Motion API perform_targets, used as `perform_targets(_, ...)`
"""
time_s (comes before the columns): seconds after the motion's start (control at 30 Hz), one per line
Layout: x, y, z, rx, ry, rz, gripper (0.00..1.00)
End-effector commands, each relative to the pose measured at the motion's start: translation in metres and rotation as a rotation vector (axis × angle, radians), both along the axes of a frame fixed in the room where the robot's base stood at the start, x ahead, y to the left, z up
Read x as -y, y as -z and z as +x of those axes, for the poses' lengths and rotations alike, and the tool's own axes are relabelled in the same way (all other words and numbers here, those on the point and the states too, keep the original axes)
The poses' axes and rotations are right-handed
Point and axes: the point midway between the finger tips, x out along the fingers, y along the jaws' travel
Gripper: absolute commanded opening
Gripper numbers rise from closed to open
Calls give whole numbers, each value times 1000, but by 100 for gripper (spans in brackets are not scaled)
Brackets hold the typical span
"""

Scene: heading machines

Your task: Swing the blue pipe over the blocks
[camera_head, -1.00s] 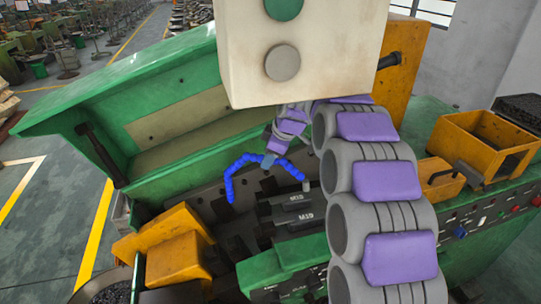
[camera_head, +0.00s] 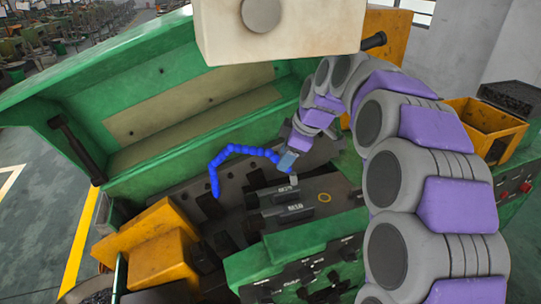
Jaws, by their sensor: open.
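The blue segmented pipe (camera_head: 236,150) rises from its left end above the dark machine bed, bends, and runs right to my gripper. My gripper (camera_head: 285,161) is open at the pipe's right end, close to or touching it; the exact contact is too small to tell. Two dark labelled blocks (camera_head: 288,213) lie just below my gripper in the picture, and the pipe's visible length is to their upper left. The label on the front block is hard to read.
A green machine cover (camera_head: 150,80) stands open behind. Yellow-orange housings (camera_head: 160,245) are at lower left, and a yellow bin (camera_head: 485,125) is at right. A green control panel (camera_head: 300,250) is in front. A pale box (camera_head: 280,30) hangs at the top.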

Motion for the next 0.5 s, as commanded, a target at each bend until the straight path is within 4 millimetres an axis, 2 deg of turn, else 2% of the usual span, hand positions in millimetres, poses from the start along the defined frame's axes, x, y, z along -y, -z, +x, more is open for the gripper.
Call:
perform_targets(0.2,15,-1,-12,2,0,0,51)
perform_targets(0.5,16,-1,-13,0,-1,0,51)
